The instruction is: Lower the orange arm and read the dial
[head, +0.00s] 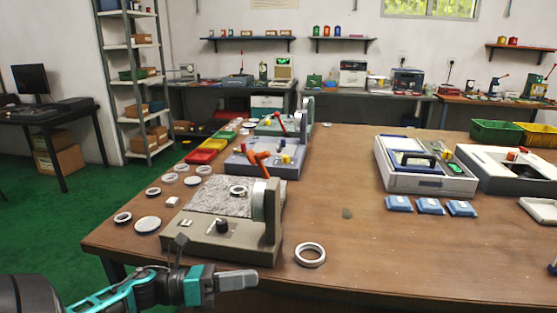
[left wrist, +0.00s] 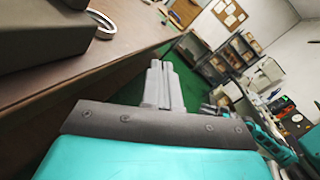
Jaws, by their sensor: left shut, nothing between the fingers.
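A grey-beige gauge stand (head: 222,240) sits at the near left of the wooden table. Its orange arm (head: 260,160) is raised, angled up over a speckled plate. A bearing ring (head: 238,191) lies on that plate. A round dial housing (head: 258,201) stands at the plate's right side, seen nearly edge-on, so its face cannot be read. My left gripper (head: 238,280) is shut and empty, in front of the table's near edge, below the stand. In the left wrist view its fingers (left wrist: 162,85) are together, and a dark part of the stand (left wrist: 40,35) shows at upper left.
A loose ring (head: 310,255) lies right of the stand. Several rings and discs (head: 147,224) lie to its left. A blue-grey device (head: 265,160) stands behind. Blue packets (head: 430,206) and a case (head: 424,168) are at right. The table's middle is mostly clear.

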